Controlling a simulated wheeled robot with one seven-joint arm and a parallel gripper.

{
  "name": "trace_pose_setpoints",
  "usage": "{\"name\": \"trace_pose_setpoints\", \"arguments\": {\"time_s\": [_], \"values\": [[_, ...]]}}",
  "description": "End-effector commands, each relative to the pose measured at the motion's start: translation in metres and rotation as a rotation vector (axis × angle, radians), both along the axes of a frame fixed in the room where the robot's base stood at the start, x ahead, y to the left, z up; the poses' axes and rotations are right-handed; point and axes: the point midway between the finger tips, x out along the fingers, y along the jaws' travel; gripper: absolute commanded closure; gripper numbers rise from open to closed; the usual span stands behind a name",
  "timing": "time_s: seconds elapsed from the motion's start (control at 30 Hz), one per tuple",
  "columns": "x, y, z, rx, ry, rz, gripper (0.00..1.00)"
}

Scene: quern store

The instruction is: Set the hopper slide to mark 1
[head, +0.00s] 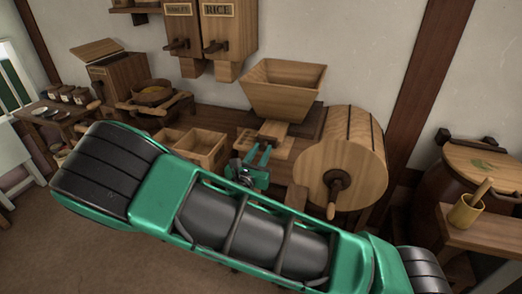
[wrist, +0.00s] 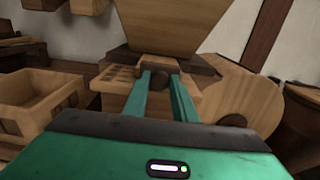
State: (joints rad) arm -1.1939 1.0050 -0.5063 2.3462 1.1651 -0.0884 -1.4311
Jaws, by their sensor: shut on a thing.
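The wooden hopper (head: 284,88) stands above the bench, and its lower part also shows in the wrist view (wrist: 170,25). Below it is the light wooden slide (head: 272,130), whose front shows in the wrist view (wrist: 150,68). My gripper (head: 260,152) has its green fingers pointing in under the hopper. In the wrist view my gripper (wrist: 161,82) is shut on a dark round knob (wrist: 159,79) at the front of the slide. The fingers partly hide the slide. I cannot make out any numbered marks.
A large wooden drum (head: 340,155) with a crank stands right of the hopper. Open wooden boxes (head: 205,145) stand to the left on the bench. Wall bins (head: 228,35), one labelled RICE, hang above. A lidded barrel (head: 485,165) is at the far right.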

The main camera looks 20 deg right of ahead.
Motion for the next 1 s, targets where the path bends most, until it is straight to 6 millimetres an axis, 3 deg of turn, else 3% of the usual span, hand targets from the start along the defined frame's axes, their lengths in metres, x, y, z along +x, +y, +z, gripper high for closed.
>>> {"name": "trace_pose_setpoints", "arguments": {"time_s": [0.2, 0.23, 0.3, 0.67, 1.0], "values": [[0.002, 0.004, 0.001, 0.003, -0.005, 0.009, 1.00], [0.002, 0.005, 0.001, 0.003, -0.005, 0.009, 0.71], [0.002, 0.005, 0.001, 0.003, -0.005, 0.010, 0.57], [-0.001, 0.007, 0.001, 0.001, -0.003, 0.009, 0.57], [-0.044, 0.040, 0.001, 0.002, -0.003, 0.014, 0.57]]}}
